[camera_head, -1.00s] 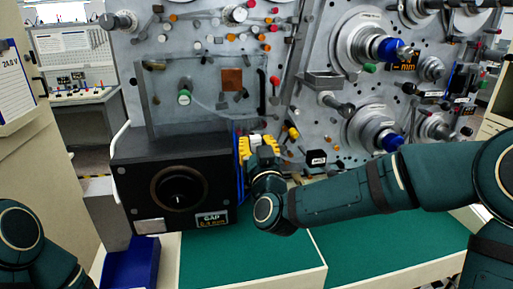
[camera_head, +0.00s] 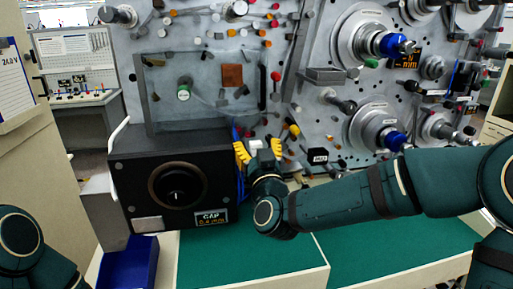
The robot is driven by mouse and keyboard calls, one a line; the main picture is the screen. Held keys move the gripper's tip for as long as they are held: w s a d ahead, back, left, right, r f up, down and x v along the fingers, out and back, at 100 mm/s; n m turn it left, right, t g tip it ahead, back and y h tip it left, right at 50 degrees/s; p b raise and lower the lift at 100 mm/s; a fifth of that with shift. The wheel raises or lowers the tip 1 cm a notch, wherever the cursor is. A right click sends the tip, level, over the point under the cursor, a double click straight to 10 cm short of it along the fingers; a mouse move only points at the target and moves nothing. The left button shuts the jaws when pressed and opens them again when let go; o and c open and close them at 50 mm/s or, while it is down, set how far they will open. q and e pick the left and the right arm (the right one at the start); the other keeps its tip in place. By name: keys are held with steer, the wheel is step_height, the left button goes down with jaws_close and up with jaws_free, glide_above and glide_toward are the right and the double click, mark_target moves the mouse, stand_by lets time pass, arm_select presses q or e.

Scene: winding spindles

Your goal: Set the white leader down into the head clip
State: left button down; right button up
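My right gripper (camera_head: 259,150) is beside the right side of a black box with a round dial (camera_head: 178,186), in front of the grey panel. Its two yellow fingers are spread apart. A small pale patch shows between them; I cannot tell whether it is the white leader or part of the gripper. Neither the white leader nor the head clip can be picked out surely. Part of my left arm shows at the lower left, but its gripper is out of view.
The grey panel (camera_head: 215,55) carries many pegs, rollers and large reels with blue hubs (camera_head: 394,141). A clear plate (camera_head: 160,75) stands above the black box. A blue bin (camera_head: 131,265) is below it. The green worktop (camera_head: 235,255) is bare.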

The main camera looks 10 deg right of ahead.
steer(key=shift+s, duration=0.1)
steer(key=v, duration=0.7)
steer(key=shift+s, duration=0.2)
